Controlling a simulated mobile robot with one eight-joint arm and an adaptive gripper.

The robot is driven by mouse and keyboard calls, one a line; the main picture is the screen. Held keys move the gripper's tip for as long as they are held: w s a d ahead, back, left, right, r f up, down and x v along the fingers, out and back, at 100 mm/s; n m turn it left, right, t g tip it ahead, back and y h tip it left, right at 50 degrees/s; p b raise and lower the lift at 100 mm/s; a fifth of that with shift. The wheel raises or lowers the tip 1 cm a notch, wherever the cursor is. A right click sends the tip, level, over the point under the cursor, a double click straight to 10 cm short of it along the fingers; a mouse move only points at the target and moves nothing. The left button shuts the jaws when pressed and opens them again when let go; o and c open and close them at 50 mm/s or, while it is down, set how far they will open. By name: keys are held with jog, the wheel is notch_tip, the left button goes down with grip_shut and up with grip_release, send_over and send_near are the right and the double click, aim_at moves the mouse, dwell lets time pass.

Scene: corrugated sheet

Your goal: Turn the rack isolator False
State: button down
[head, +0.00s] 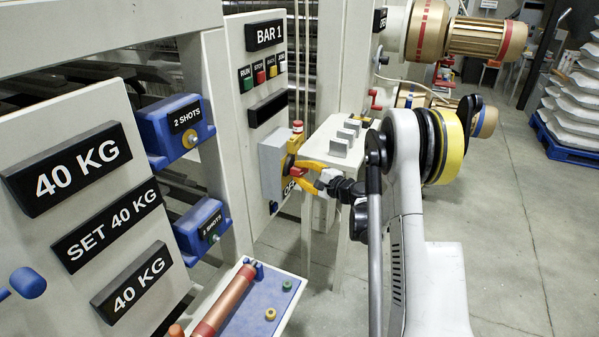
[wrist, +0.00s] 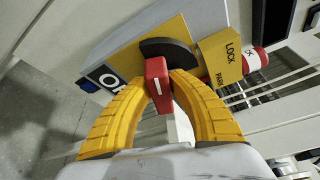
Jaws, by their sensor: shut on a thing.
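The rack isolator is a grey box (head: 271,168) on the side of the white panel, with a yellow face and a red handle (head: 298,171). In the wrist view the red handle (wrist: 157,80) has a white mark and sits between my yellow fingertips. My gripper (head: 303,171) is shut on the handle, and its fingers (wrist: 158,88) touch both sides of it. A dark curved piece (wrist: 165,48) lies behind the handle. A sign starting with "O" (wrist: 106,80) is beside it, partly hidden. A yellow block marked LOCK and PARK (wrist: 221,60) is on the other side.
A panel with BAR 1 (head: 266,35) and several coloured buttons stands behind the isolator. A white pedestal with grey blocks (head: 338,146) is close beside my gripper. Blue 2 SHOTS boxes (head: 178,128) are at left. Open floor (head: 510,220) lies at right.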

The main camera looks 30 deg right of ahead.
jog(key=shift+f+n+t, duration=0.1)
jog(key=shift+n+t, duration=0.6)
jog(key=shift+n, duration=0.7)
jog(key=c, duration=1.2)
grip_release()
jog(key=v, duration=1.2)
jog(key=shift+w+a, duration=0.1)
